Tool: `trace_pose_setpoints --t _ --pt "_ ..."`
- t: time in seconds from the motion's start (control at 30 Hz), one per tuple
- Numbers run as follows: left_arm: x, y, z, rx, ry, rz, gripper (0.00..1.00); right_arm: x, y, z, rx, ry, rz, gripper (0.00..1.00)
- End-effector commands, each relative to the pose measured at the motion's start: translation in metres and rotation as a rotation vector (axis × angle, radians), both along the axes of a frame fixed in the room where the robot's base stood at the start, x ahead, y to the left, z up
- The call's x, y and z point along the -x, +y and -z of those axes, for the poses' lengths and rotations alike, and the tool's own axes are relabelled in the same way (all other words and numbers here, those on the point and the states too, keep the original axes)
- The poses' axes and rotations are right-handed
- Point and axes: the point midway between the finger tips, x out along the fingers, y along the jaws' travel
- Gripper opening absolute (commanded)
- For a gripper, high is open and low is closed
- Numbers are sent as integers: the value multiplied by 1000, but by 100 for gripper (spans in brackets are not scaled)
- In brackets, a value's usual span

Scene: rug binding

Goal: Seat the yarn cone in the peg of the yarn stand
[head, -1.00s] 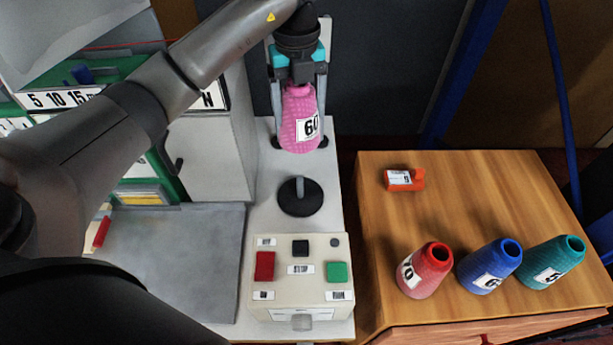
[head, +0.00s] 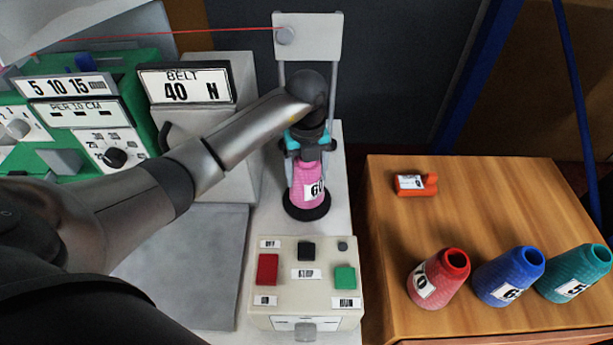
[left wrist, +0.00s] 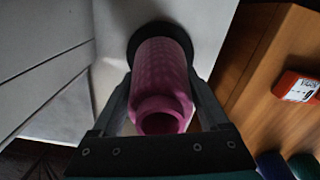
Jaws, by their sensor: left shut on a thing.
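The pink yarn cone (head: 308,183), labelled 60, is upright over the black round base of the yarn stand (head: 306,211). My left gripper (head: 305,172) is shut on the cone from above, with a finger on each side. In the left wrist view the cone (left wrist: 160,85) lies between the fingers (left wrist: 160,100), and the dark base (left wrist: 147,38) shows beyond its far end. The peg is hidden by the cone. I cannot tell whether the cone's bottom touches the base. My right gripper is not in view.
A control box (head: 306,285) with red, black and green buttons stands in front of the stand. On the wooden table (head: 400,240) at right are red (head: 438,279), blue (head: 508,274) and teal (head: 575,273) cones and an orange item (head: 415,184). Machine panels stand at left.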

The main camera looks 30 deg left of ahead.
Motion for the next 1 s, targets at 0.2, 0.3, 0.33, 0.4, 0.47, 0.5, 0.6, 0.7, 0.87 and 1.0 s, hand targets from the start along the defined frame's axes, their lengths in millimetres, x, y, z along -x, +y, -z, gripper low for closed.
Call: trace_pose_setpoints --t 0.2,0.3,0.33,0.4,0.47,0.5,0.6,0.7,0.87,1.0 --pt "-1 0 9 0 -4 1 0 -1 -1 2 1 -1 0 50" --pt "-1 0 9 0 -3 1 0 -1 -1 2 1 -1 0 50" --pt "-1 0 9 0 -3 1 0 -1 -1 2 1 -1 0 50" --pt "-1 0 11 0 -3 1 0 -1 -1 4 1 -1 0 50" --pt "0 0 12 0 -1 1 81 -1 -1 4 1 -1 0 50" --pt "0 0 12 -1 -1 1 86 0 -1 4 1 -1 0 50" --pt "0 0 12 -1 -1 1 97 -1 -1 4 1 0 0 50" --pt "0 0 12 -1 -1 1 100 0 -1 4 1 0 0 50" --pt "0 0 11 -1 -1 1 100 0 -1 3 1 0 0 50" --pt "-1 0 1 0 -3 1 100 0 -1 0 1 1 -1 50"
